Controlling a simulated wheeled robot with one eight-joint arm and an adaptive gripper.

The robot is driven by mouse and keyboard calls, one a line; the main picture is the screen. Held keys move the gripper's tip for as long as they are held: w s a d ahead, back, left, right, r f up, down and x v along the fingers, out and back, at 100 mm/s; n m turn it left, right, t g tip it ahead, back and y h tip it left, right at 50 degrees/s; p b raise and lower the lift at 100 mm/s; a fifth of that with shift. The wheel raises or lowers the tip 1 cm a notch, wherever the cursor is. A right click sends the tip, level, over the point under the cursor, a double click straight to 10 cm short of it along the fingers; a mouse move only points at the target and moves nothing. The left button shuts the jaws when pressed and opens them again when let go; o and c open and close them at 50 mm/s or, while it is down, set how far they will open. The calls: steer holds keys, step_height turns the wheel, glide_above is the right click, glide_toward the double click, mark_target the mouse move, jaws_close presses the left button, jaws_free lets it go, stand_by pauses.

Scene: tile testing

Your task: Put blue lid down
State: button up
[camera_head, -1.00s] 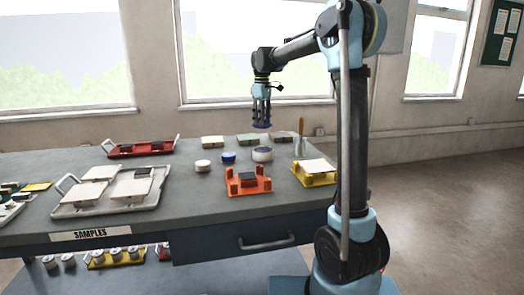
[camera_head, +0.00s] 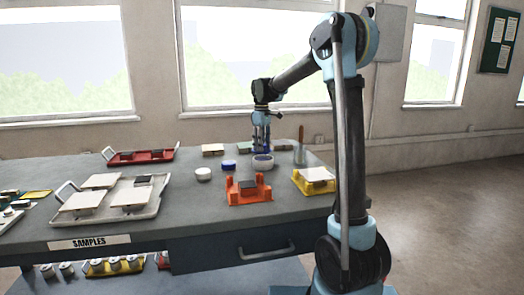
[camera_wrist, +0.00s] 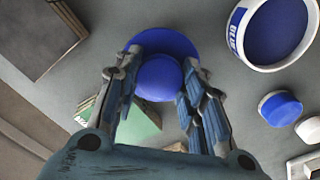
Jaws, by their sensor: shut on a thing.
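My gripper (camera_wrist: 157,68) is shut on the knob of the blue lid (camera_wrist: 147,39), a round disc facing the wrist camera. In the head view, my gripper (camera_head: 261,146) is low over the back of the bench, and the lid (camera_head: 261,152) is a dark blue sliver under the fingers. The open white tub with a blue inside (camera_wrist: 235,32) is beside the lid at the upper right of the wrist view. In the head view the tub (camera_head: 263,165) is just in front of the lid. I cannot tell whether the lid touches the bench.
A green tile block (camera_wrist: 140,125) lies close under my gripper, and a dark tile (camera_wrist: 35,38) is at the upper left. A blue-topped jar (camera_wrist: 280,108) and a white jar (camera_wrist: 309,128) stand right of it. An orange stand (camera_head: 249,194) and a yellow stand (camera_head: 314,185) are nearer the front.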

steer(key=shift+f, duration=1)
steer(key=shift+f, duration=0.1)
steer(key=o, duration=0.9)
step_height(320, 180, up, 12)
